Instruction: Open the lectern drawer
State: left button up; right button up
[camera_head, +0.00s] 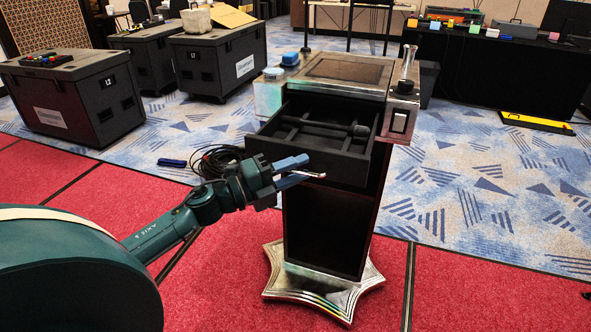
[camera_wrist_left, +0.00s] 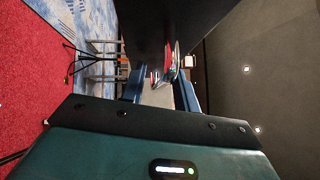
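The lectern (camera_head: 335,230) stands on a star-shaped metal base, centre of the head view. Its drawer (camera_head: 350,165) is pulled out, and a dark microphone-like item lies among the dividers inside. A shiny handle (camera_head: 312,174) is on the drawer front; it also shows in the left wrist view (camera_wrist_left: 172,62). My left gripper (camera_head: 291,172) is at the drawer's front left by the handle. In the left wrist view its two blue fingers (camera_wrist_left: 161,88) stand apart, with the handle just ahead between them; contact cannot be told. My right gripper is not in view.
Black cases (camera_head: 75,100) stand at the left, and a cable coil (camera_head: 215,160) lies on the floor behind my left gripper.

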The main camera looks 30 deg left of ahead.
pick_arm(q)
jog(key=b+v, duration=0.1)
jog(key=v, duration=1.2)
jog(key=shift+s, duration=0.1)
dwell(0.4)
